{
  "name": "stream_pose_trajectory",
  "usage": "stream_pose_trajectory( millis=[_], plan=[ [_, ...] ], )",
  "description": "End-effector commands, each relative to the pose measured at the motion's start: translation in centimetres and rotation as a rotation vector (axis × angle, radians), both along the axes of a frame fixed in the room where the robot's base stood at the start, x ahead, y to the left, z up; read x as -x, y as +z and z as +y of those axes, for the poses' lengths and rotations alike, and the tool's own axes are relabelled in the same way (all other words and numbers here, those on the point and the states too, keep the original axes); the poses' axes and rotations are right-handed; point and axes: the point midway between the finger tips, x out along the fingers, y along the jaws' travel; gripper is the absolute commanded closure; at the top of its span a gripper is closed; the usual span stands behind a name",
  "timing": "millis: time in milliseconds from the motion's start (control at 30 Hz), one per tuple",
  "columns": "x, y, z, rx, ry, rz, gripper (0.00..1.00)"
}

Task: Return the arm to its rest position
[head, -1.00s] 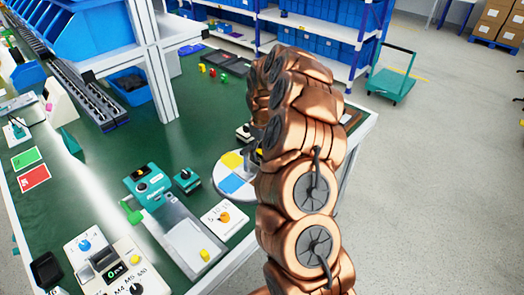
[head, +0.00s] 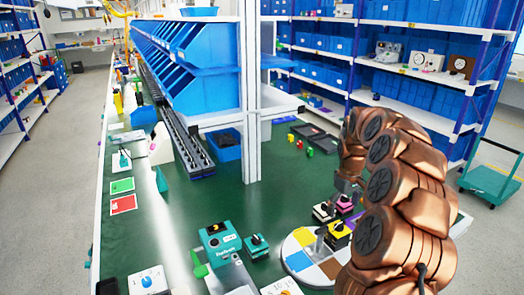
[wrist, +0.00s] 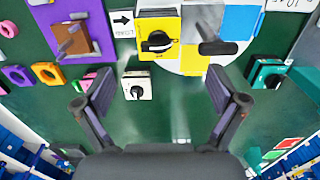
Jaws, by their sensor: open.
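My copper-coloured arm rises at the right of the head view and bends over toward the table. My gripper (wrist: 159,76) is open and empty in the wrist view, its two dark fingers spread wide above the green table. A yellow rotary switch (wrist: 171,22) with a black knob lies beyond the fingertips, apart from them. A small white switch (wrist: 137,92) with a black knob shows between the fingers, closer to the left one. The yellow switch also shows in the head view (head: 338,238), beside my arm. The arm hides part of the table there.
A round coloured disc (head: 298,262) and a teal device (head: 220,241) are on the green table (head: 180,215). Blue bins (head: 205,88) and a white post (head: 249,120) stand behind. Shelves (head: 400,75) and a teal cart (head: 490,185) are at the right.

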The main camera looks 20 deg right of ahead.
Motion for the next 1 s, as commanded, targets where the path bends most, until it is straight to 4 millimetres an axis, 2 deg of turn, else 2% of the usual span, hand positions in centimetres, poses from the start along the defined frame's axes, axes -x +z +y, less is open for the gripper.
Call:
stream_pose_trajectory(
  millis=[167,367,500,700,1000],
  plan=[
    [0.4,0.8,1.5,-0.009,0.011,-0.003,0.05],
    [2.5,3.5,7.1,-0.038,0.044,-0.006,0.05],
    [5.0,5.2,11.0,-0.054,0.06,-0.001,0.05],
    [9.7,7.1,15.7,-0.061,0.068,0.017,0.05],
    [17.8,8.2,20.6,-0.048,0.039,0.058,0.05]
  ],
)
